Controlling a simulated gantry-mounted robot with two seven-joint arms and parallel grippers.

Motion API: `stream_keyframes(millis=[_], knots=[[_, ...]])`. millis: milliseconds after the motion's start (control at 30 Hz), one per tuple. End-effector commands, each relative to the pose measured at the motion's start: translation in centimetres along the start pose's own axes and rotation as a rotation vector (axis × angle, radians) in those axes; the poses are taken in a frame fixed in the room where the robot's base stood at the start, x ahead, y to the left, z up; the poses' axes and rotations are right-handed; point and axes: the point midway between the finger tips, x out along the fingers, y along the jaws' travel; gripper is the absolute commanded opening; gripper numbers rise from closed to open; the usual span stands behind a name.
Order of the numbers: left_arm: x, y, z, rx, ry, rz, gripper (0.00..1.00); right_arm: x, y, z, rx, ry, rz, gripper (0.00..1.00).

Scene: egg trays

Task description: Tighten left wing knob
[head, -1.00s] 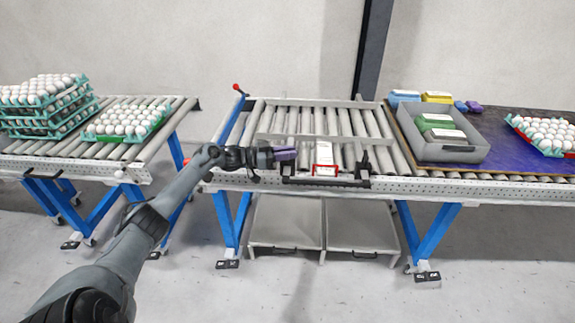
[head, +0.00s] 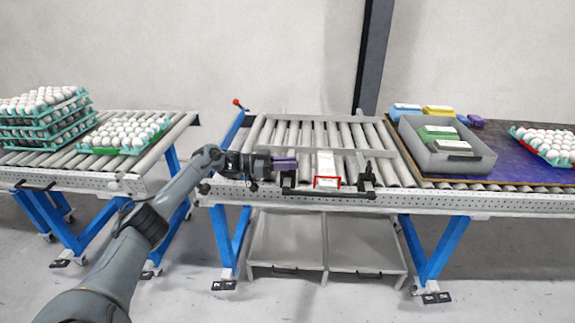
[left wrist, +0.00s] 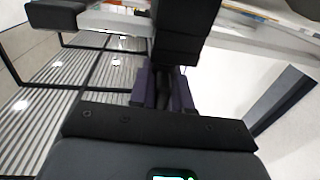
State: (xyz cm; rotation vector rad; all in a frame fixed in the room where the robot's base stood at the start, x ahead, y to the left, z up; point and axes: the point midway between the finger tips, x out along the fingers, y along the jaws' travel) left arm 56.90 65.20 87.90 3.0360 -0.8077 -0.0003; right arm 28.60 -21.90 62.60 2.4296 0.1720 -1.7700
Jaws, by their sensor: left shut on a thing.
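My left gripper (head: 285,163) reaches in from the left, its purple fingers at the left end of the black bracket (head: 330,190) on the front rail of the middle conveyor. It is shut on the left wing knob, which the fingers mostly hide in the head view. In the left wrist view the purple fingers (left wrist: 165,88) close around a narrow dark part between them. The black right-hand post (head: 368,177) of the bracket stands free. A red-framed holder (head: 327,182) with a white strip sits between the two posts. My right gripper is not in view.
A left conveyor holds stacked egg trays (head: 45,120) and a single tray (head: 125,135). A grey bin (head: 470,165) with green packs stands right of the bracket, and another egg tray (head: 548,145) lies at the far right. The middle rollers (head: 290,132) are mostly bare.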

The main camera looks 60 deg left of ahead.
Motion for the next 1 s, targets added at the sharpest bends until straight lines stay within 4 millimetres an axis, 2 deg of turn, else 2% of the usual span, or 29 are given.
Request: stream_keyframes(millis=[33,67,200,467,633,767,1000], knots=[[0.0,0.0,0.0,0.000,-0.001,0.000,0.00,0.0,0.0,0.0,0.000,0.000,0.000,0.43],[0.0,0.0,0.0,0.000,-0.001,0.000,0.19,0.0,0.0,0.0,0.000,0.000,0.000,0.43],[0.0,0.0,0.0,0.000,-0.001,0.000,0.38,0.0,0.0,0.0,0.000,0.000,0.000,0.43],[0.0,0.0,0.0,0.000,-0.001,0.000,0.38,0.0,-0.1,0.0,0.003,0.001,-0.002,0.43],[-0.7,0.0,0.0,-0.001,-0.002,0.000,0.38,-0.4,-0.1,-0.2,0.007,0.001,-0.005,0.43],[-2.1,0.0,-0.1,-0.001,-0.004,-0.001,0.38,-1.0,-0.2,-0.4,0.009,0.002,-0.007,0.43],[-6.0,0.0,-0.1,-0.002,-0.006,-0.001,0.38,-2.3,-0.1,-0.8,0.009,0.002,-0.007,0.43]])
